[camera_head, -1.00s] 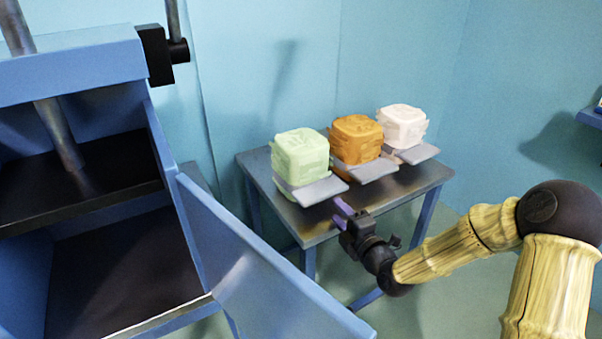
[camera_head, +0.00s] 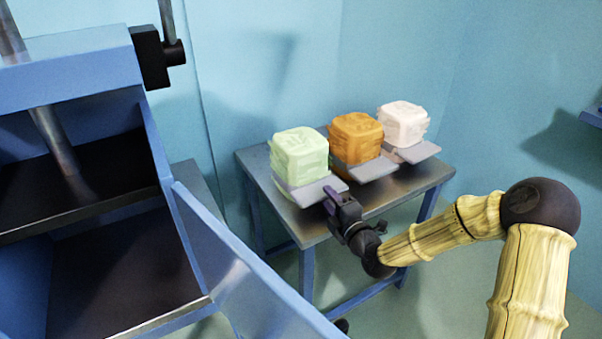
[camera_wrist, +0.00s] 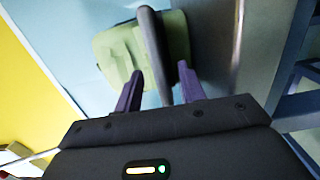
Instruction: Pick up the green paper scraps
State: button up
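The green paper scraps (camera_head: 299,153) form a pale green block at the left end of the small metal table (camera_head: 290,213). A grey flat tab (camera_head: 309,191) sticks out from the front of the block's base. My gripper (camera_head: 331,201) is just in front of this tab, its purple fingers pointing at it. In the wrist view my gripper (camera_wrist: 159,83) is open, with the grey tab (camera_wrist: 152,45) seen edge-on between the fingers' lines and the green scraps (camera_wrist: 119,52) behind it. I cannot tell how far the tab reaches between the fingers.
An orange block (camera_head: 355,138) and a whitish block (camera_head: 403,123), each with a grey tab, stand to the right on the same table. A blue cabinet with an open door (camera_head: 235,265) is at the left. Walls are close behind the table.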

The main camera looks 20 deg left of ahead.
grip_shut()
notch_tip(320, 180, up, 10)
jog(key=p, duration=0.2)
dwell(0.4)
jog(key=shift+p, duration=0.3)
